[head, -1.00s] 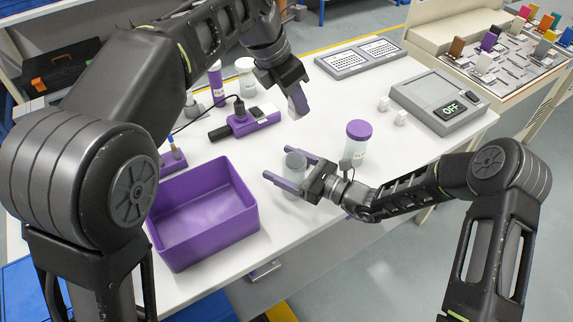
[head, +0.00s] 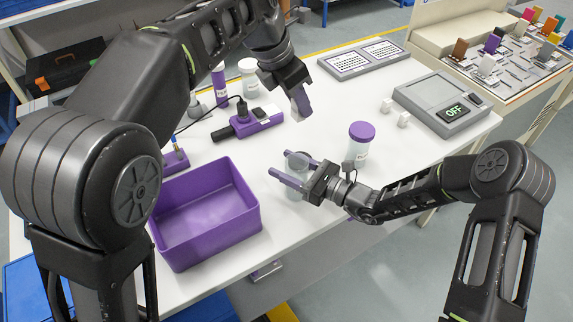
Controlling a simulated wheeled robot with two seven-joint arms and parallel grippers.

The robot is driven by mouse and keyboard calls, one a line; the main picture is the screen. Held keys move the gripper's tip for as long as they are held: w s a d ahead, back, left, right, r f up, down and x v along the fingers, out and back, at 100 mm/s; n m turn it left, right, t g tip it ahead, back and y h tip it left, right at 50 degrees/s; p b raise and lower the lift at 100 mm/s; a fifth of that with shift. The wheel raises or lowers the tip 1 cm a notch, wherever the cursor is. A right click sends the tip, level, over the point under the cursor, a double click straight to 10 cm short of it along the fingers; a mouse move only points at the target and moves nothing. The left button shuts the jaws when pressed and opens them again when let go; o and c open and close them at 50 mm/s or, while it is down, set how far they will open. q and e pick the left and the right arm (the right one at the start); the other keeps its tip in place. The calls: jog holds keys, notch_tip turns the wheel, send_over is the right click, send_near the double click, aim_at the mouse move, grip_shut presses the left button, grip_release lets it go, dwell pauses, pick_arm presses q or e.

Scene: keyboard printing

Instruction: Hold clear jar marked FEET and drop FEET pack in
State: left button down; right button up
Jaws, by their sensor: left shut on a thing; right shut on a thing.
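A clear jar (head: 297,162) stands at the front of the white table, with its round open rim facing up. My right gripper (head: 296,170) is shut on the jar, with its purple fingers on either side of it. Any FEET marking on the jar cannot be read. My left gripper (head: 301,104) is above and behind the jar, pointing down. It is shut on a small pale pack (head: 296,115), mostly hidden by the fingers; no label on it can be read. The pack is apart from the jar.
A purple bin (head: 205,220) stands left of the jar. A purple-lidded jar (head: 360,142) is close behind my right gripper.

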pick_arm(q)
notch_tip(320, 180, down, 13)
dwell(1.5)
jog(key=c, duration=1.1)
grip_release()
jog(key=shift+r, duration=0.1)
jog(key=v, duration=1.2)
